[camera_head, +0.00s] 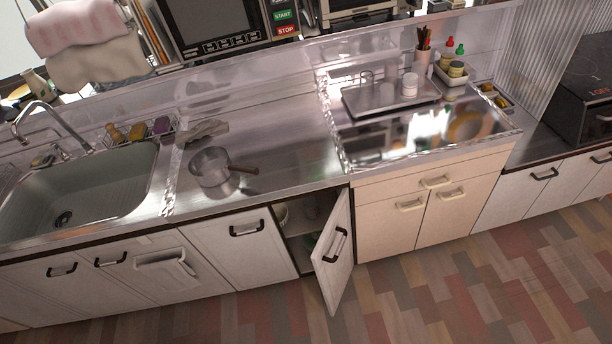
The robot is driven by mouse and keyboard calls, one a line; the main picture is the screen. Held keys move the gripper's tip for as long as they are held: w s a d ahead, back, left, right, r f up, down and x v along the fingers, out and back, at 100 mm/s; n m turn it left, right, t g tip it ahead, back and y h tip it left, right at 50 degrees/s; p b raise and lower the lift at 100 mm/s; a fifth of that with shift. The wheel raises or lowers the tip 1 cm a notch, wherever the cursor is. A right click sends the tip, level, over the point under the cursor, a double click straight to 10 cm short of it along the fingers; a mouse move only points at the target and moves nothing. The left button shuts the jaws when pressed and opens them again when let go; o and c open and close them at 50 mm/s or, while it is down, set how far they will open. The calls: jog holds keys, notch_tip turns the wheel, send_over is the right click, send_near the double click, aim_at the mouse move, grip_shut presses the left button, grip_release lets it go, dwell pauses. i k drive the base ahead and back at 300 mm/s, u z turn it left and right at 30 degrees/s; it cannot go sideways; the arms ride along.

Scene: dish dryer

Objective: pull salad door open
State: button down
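A white lower cabinet door (336,250) with a black handle stands swung out from the counter front. Behind it the cabinet interior (298,218) is dark, with dishes or bowls partly visible at its left side. No door is marked as a salad door, so I cannot tell whether this is the one named. The door just left (240,248) is shut and has a black handle. My gripper is not in view.
A sink (75,195) is at left, and a saucepan (210,165) stands on the steel counter. Cream cabinets (385,228) with shut fronts adjoin the open door on the right. The wood floor (450,300) in front is clear.

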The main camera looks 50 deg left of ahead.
aim_at(344, 264)
jog(key=z, duration=0.1)
jog(key=i, duration=1)
jog(key=u, duration=0.8)
